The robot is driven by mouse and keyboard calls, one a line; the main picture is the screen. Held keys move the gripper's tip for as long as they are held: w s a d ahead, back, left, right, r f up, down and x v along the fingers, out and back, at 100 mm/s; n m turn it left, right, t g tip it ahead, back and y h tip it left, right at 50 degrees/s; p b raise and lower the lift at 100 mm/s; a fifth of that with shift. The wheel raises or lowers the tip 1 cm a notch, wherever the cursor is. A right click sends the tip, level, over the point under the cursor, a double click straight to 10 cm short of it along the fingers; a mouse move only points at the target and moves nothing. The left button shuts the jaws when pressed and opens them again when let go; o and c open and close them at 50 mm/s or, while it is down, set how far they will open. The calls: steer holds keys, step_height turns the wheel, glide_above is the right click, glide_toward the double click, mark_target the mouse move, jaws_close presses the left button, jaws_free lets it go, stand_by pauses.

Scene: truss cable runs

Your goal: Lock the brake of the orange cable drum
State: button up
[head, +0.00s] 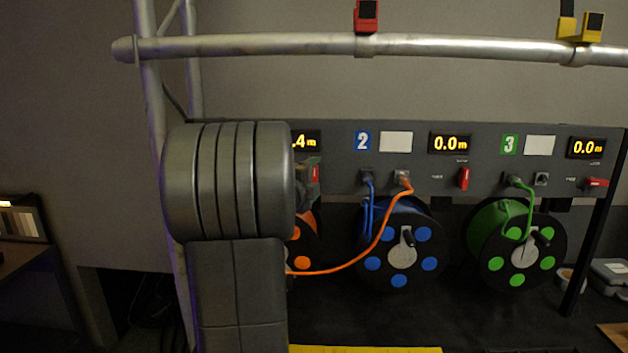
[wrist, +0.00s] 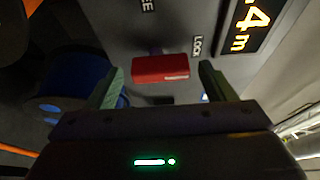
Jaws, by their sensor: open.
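The orange cable drum (head: 303,262) is mostly hidden behind my arm in the head view; only its right edge shows. Its red brake lever (head: 315,173) shows just right of my arm. In the wrist view the red lever (wrist: 160,68) lies sideways in the picture, between the fingertips of my open gripper (wrist: 160,77). I cannot tell whether the fingers touch it. A LOCK label (wrist: 197,46) is near the lever's right end, and a partly cut-off label ending in "EE" (wrist: 147,5) is above it. The display (wrist: 250,25) shows ".4 m", its front cut off.
The blue drum (head: 403,255) and green drum (head: 517,252) stand to the right. An orange cable (head: 360,258) runs from behind my arm to a socket under label 2. A truss bar (head: 250,46) crosses above the panel (head: 480,185), carrying red and yellow clamps.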

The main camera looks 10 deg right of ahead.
steer(key=b+v, duration=0.2)
steer(key=v, duration=1.1)
steer(key=shift+s, duration=0.25)
steer(key=shift+w+r, duration=0.1)
steer(key=shift+r, duration=0.05)
steer(key=p+x, duration=0.2)
steer(key=x, duration=1)
steer(key=shift+w+d, duration=0.2)
steer(key=shift+w, duration=0.15)
steer(key=shift+w+d, duration=0.25)
steer(key=shift+w, duration=0.1)
